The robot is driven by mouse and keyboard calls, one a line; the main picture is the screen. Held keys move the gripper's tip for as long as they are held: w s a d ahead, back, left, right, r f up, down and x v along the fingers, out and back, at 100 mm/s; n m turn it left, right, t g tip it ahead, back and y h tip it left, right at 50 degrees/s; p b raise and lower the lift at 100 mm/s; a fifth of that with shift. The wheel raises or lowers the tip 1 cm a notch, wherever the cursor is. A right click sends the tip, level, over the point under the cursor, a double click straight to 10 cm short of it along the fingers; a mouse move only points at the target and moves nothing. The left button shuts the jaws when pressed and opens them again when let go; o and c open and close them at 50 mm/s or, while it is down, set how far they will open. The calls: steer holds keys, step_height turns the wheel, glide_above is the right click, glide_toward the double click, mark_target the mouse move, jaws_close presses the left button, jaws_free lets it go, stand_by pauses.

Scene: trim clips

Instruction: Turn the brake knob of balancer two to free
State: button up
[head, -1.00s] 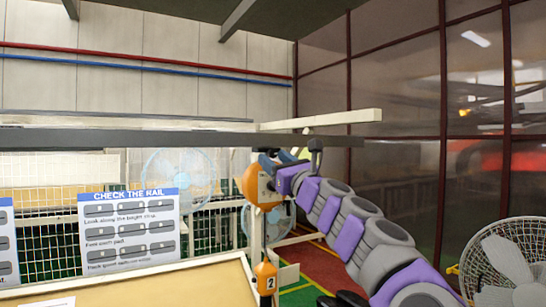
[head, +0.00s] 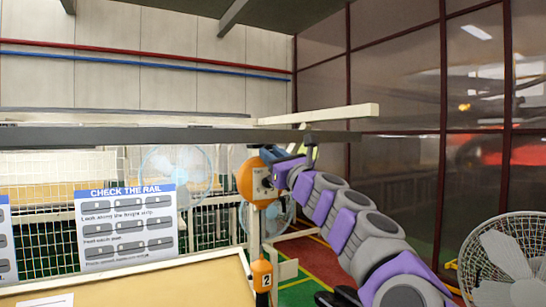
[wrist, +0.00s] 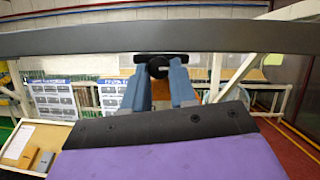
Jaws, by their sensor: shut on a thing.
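Balancer two is an orange round housing (head: 245,183) hanging under the dark overhead rail in the head view. An orange block marked 2 (head: 262,267) hangs below it. My gripper (head: 272,158) is at the housing's upper right side. In the wrist view, a black round brake knob (wrist: 158,67) with a light mark sits between the two blue-grey fingertips of my gripper (wrist: 158,75). The fingers are shut on the knob from both sides. In the head view the knob is hidden by my gripper. I cannot read any free or locked label.
The dark rail (head: 120,137) runs just above my gripper, close to the wrist. A "check the rail" sign (head: 126,228) stands left, above a tan board (head: 170,285). A white fan (head: 508,262) stands at lower right. Wire mesh and fans are behind.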

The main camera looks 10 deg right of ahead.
steer(key=shift+d, duration=0.1)
jaws_close()
